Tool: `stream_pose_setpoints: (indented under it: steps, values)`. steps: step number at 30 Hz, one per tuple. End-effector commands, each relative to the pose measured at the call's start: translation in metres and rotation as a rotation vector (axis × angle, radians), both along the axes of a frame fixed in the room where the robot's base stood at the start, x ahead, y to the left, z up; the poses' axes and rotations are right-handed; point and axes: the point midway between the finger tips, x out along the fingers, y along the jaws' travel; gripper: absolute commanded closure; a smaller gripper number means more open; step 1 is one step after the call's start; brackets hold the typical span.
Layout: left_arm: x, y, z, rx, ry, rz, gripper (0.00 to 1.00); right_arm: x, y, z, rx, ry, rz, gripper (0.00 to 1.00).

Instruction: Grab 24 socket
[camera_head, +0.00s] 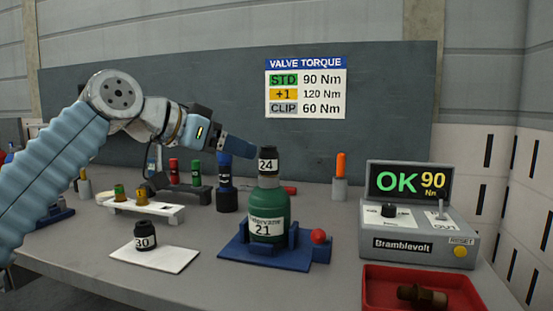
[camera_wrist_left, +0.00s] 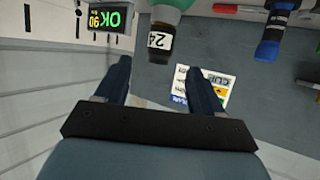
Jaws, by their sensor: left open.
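The black socket with a white "24" label (camera_head: 268,163) sits upright on top of the green cylinder (camera_head: 268,212). The cylinder stands in a blue cradle (camera_head: 245,258). My left gripper (camera_head: 238,146) reaches in from the left, its fingertips close to the socket at about its height. In the left wrist view my left gripper (camera_wrist_left: 160,72) is open and empty. There the 24 socket (camera_wrist_left: 158,43) shows upside down, beyond the fingertips and between their lines. Whether a finger touches it I cannot tell. My right gripper is in neither view.
A "30" socket (camera_head: 146,236) stands on a white plate at the left front. A blue and black tool (camera_head: 226,187) stands behind the cradle. The controller box (camera_head: 415,235) reads "OK 90". A red tray (camera_head: 380,291) holds a brass fitting (camera_head: 422,296). A torque sign (camera_head: 306,90) hangs behind.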

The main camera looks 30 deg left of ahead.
Motion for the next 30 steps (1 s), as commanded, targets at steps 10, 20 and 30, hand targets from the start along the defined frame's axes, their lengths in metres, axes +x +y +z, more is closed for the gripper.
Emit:
stream_pose_setpoints:
  steps: [10, 20, 30]
  values:
    - [0.044, -0.013, -0.018, 0.001, 0.001, 0.001, 0.32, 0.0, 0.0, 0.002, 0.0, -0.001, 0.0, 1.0]
    - [0.087, -0.026, -0.032, 0.002, 0.003, 0.0, 0.32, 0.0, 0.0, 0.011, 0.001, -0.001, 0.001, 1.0]
    - [0.091, -0.027, -0.034, 0.0, 0.0, 0.001, 0.41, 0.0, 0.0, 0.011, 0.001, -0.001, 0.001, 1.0]
